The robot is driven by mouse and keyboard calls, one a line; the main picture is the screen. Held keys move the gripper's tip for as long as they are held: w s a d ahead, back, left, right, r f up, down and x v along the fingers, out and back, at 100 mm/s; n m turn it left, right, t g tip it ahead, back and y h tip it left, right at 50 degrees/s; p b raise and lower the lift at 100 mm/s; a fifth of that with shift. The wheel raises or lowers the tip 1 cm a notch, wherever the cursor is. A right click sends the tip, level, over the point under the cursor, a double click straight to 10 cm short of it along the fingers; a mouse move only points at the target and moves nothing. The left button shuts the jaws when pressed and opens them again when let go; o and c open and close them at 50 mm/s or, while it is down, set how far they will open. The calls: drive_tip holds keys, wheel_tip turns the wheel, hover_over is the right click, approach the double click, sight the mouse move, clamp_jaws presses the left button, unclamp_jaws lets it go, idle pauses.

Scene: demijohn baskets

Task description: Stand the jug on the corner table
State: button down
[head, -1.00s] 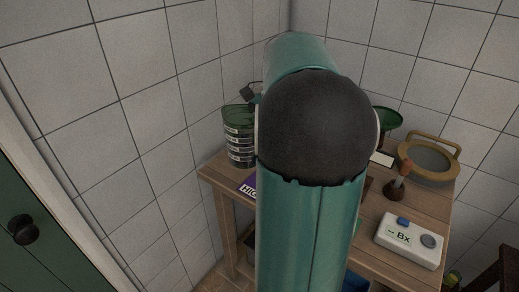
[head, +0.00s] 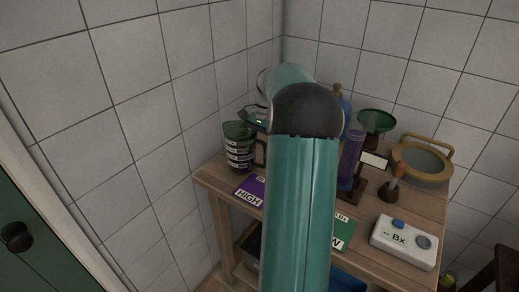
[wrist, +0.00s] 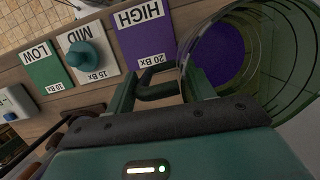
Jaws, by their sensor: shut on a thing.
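The jug is a see-through green cylinder with ring markings; in the head view the jug (head: 238,147) is at the table's back left corner, left of my arm. In the wrist view the jug (wrist: 262,50) is at upper right, with a purple round patch showing inside. My gripper (wrist: 158,88) is shut on its dark side handle. The jug looks upright, and its base is at or just above the tabletop; I cannot tell whether it touches. The corner table (head: 215,182) is wooden. My arm hides its middle in the head view.
A purple HIGH card (head: 250,190), a white MID card (wrist: 108,75) bearing a teal object (wrist: 90,54), and a green LOW card (wrist: 40,72) lie near the jug. A white meter (head: 404,242), a sieve (head: 424,160) and a green funnel (head: 376,122) occupy the right side. Tiled walls stand behind.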

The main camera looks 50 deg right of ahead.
drive_tip(key=shift+f, duration=0.6)
drive_tip(key=shift+f, duration=0.1)
drive_tip(key=c, duration=0.5)
unclamp_jaws()
drive_tip(key=shift+f, duration=0.1)
drive_tip(key=v, duration=1.2)
drive_tip(key=shift+r, duration=0.25)
